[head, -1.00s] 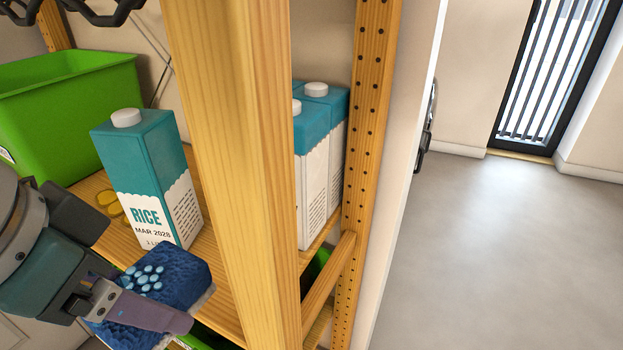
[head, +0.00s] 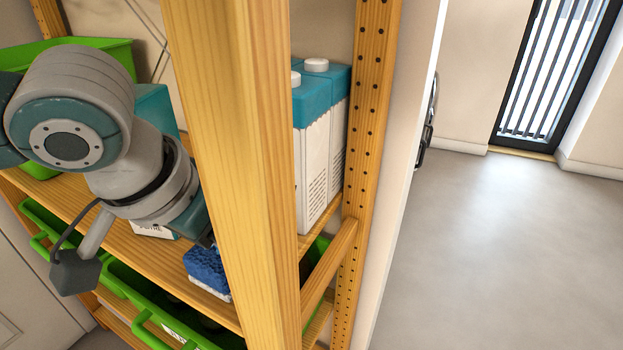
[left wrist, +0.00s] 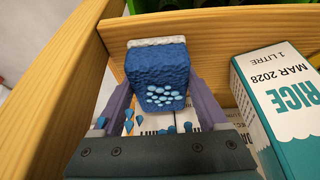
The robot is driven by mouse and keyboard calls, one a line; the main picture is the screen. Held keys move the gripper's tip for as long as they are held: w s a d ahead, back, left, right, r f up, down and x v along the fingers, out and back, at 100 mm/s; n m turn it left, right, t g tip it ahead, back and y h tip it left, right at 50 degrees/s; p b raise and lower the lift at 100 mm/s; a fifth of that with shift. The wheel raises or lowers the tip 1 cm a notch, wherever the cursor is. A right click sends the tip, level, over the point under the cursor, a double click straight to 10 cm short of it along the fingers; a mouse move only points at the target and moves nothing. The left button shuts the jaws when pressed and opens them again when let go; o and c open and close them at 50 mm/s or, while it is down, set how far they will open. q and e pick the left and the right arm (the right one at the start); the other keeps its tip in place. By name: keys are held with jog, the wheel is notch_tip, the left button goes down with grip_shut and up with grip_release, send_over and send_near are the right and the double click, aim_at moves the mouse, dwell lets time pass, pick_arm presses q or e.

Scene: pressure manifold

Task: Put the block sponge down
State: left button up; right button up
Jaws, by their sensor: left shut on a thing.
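The blue block sponge (head: 207,270), with a pale underside, is at the shelf's front edge, close to the wooden post. It also shows in the left wrist view (left wrist: 158,70), with light-blue dots on one face. My left gripper (left wrist: 160,88) is shut on it, one finger on each side. In the head view the fingers are mostly hidden by the arm and post. The sponge is at or just above the shelf board (head: 120,238); I cannot tell whether it touches. My right gripper is not in view.
A teal-and-white rice carton (left wrist: 285,110) stands beside the gripper; my arm mostly hides it in the head view. The thick wooden post (head: 225,150) is close to the sponge. More cartons (head: 318,150) stand beyond it. Green bins (head: 120,285) sit below, another (head: 100,52) behind.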

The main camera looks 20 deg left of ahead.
pick_arm(q)
jog(key=shift+f, duration=0.15)
jog(key=o, duration=1.3)
jog(key=shift+o, duration=0.2)
jog(key=p+v, duration=0.4)
jog(key=v, duration=0.8)
jog(key=shift+p, duration=0.3)
jog(key=shift+w, duration=0.1)
